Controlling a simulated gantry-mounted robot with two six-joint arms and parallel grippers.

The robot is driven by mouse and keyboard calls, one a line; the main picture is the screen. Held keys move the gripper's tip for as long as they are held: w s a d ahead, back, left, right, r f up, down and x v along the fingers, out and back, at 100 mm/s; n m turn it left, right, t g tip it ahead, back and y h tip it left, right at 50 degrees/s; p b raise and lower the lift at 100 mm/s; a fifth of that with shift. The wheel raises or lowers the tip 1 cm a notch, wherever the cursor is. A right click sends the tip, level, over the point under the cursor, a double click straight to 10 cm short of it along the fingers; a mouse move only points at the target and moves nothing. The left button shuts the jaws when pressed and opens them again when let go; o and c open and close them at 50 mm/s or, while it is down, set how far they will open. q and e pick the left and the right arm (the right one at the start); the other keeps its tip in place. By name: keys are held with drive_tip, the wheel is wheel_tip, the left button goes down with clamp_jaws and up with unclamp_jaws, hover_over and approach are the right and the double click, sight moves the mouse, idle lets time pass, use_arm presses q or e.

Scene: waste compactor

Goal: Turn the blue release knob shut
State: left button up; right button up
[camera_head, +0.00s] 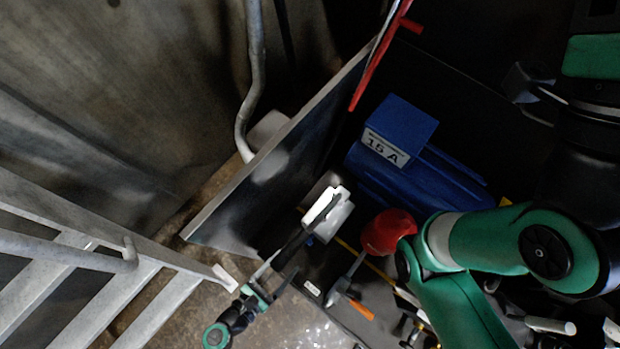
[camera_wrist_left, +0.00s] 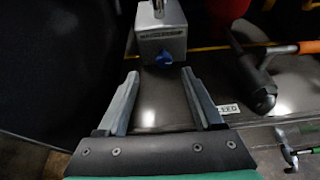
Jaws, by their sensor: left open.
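The blue release knob (camera_wrist_left: 163,58) is on the lower front of a small grey box (camera_wrist_left: 162,40) in the left wrist view. In the head view the box (camera_head: 341,214) stands at the centre, with a small blue patch at its lower left. My left gripper (camera_wrist_left: 160,74) is open and empty, facing the box. The knob shows just beyond and between its fingertips; contact cannot be seen. In the head view my left gripper (camera_head: 280,267) is small, dark and below left of the box. My right gripper is not in view.
A hammer with an orange handle (camera_wrist_left: 306,47) lies right of the box. A slanted panel (camera_head: 235,215) stands left of the box, with a metal ladder (camera_head: 70,285) farther left.

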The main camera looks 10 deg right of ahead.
sight(310, 239)
use_arm(q)
drive_tip(key=shift+s+a+f, duration=0.15)
drive_tip(key=shift+s+a, duration=0.15)
drive_tip(key=shift+s, duration=0.35)
drive_tip(key=shift+s+a+f, duration=0.15)
drive_tip(key=shift+s+a, duration=0.15)
drive_tip(key=shift+s, duration=0.3)
drive_tip(key=b+x, duration=0.4)
drive_tip(key=x, duration=0.8)
drive_tip(key=shift+w+r+b, duration=0.1)
drive_tip(key=shift+r+b, duration=0.05)
drive_tip(key=shift+b, duration=0.2)
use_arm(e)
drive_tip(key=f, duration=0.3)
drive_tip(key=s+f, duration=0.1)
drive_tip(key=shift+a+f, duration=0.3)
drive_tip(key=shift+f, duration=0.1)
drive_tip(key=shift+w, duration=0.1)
use_arm(q)
clamp_jaws()
